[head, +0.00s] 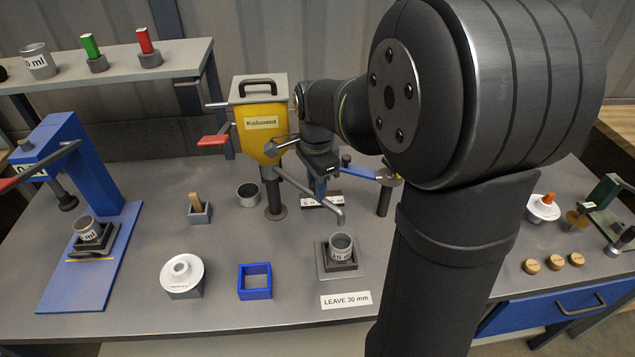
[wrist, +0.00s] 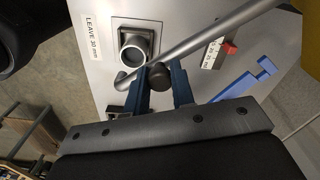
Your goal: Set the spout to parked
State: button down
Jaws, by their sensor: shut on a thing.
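The spout (head: 312,194) is a grey tube running from the yellow Koluvent dispenser (head: 260,128) toward the front right, with a bent tip. Its tip is just behind the cup (head: 341,246), which sits on a dark square stand (head: 340,265). In the wrist view the spout (wrist: 215,35) crosses above my fingers and its tip lies beside the cup (wrist: 133,45). My gripper (head: 318,190) is at the spout, its blue fingers (wrist: 160,82) shut around a dark round knob on it. A marked label (head: 322,201) lies beneath, partly hidden.
A blue arm on a post (head: 383,190) stands close right of my gripper. A "LEAVE 30 mm" sign (head: 345,300), blue square frame (head: 255,281) and white-topped pot (head: 182,275) are in front. A blue press (head: 85,215) stands left. Bare table lies between them.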

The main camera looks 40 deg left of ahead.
jog(key=s+a+m, duration=0.2)
jog(key=s+m, duration=0.3)
jog(key=s, duration=0.3)
jog(key=shift+a+m, duration=0.4)
jog(key=c, duration=1.2)
grip_release()
jog(key=shift+c, duration=0.2)
jog(key=shift+w, duration=0.1)
